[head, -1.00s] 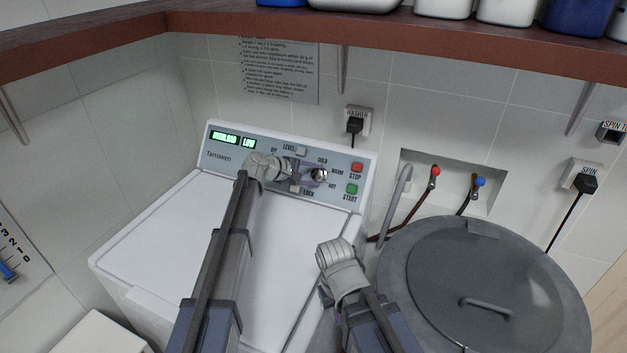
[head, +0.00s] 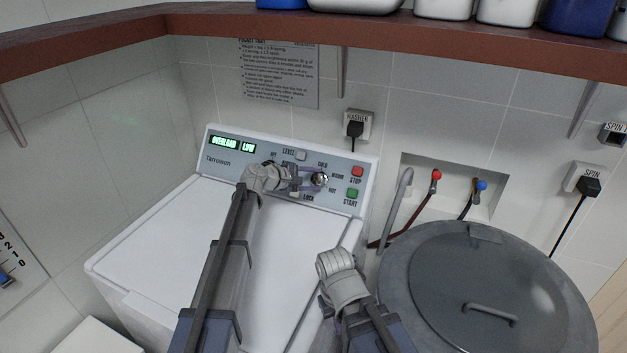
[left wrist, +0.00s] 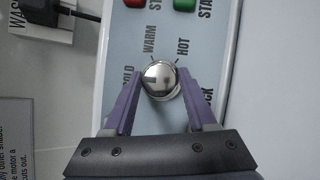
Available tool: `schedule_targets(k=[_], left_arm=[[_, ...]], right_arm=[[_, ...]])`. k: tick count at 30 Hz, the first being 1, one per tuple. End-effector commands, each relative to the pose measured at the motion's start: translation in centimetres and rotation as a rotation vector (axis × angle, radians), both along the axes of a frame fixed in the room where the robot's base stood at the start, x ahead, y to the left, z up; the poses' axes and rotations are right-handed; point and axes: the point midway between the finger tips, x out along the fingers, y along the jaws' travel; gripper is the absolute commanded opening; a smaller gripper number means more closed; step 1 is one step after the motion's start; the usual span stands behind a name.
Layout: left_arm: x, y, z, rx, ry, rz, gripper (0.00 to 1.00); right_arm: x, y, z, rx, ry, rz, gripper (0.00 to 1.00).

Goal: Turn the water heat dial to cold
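The water heat dial (head: 320,180) is a shiny round silver knob on the washer's control panel, with COLD, WARM and HOT printed around it. In the left wrist view the dial (left wrist: 160,80) sits between the two purple fingers of my left gripper (left wrist: 160,82). The fingers are spread, one on each side; any gap to the knob is too small to make out. In the head view my left gripper (head: 308,181) reaches the dial from the left. I cannot read the knob's setting. My right gripper (head: 338,270) is over the washer's right front edge, its fingers hidden.
The red STOP button (head: 358,171) and green START button (head: 352,193) are right of the dial. A round grey spinner lid (head: 490,290) stands at the right. A brown shelf (head: 400,45) runs overhead.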

Motion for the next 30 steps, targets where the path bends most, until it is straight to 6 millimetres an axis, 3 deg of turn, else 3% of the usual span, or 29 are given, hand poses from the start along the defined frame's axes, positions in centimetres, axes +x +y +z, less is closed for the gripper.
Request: schedule_targets(k=[1,8,20,30], left_arm=[[-0.1,0.1,-0.1,0.002,0.002,0.000,0.62],[0.0,0.0,0.0,0.001,0.001,0.000,0.87],[-0.4,0.5,0.4,0.001,0.000,0.001,0.87],[-3.2,4.0,2.6,0.000,0.001,0.001,0.87]], right_arm=[[0.0,0.0,0.0,0.000,0.000,0.000,0.00],[0.0,0.0,0.0,0.000,0.000,0.000,0.00],[0.0,0.0,0.4,0.000,0.000,0.000,0.00],[0.0,0.0,2.6,0.000,0.000,0.000,0.00]])
